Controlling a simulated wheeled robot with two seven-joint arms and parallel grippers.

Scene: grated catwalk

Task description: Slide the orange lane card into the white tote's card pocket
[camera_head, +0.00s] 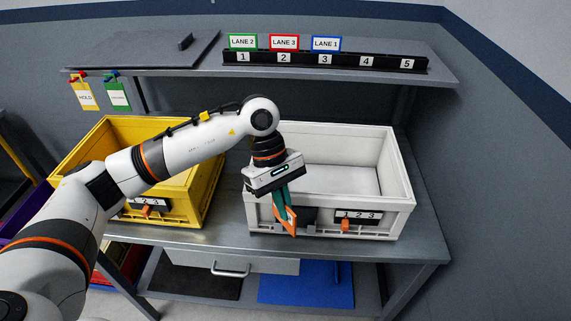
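The white tote (392,163) stands on the bench right of centre, open and empty as far as I see. Its front carries a dark card pocket (308,215) at the left and a "1 2 3" label strip to the right. My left gripper (285,206) points down over the tote's front left, its green fingers shut on the orange lane card (291,222). The card hangs tilted at the left of the pocket, overlapping its edge in the picture; I cannot tell whether it touches. The fingers hide part of the card. My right gripper is out of view.
A yellow tote (207,185) stands left, partly behind my arm. The shelf above holds a black numbered rack (345,60) with green, red and blue lane cards. HOLD and green tags hang from the shelf edge. An orange latch (346,225) juts from the white tote's front.

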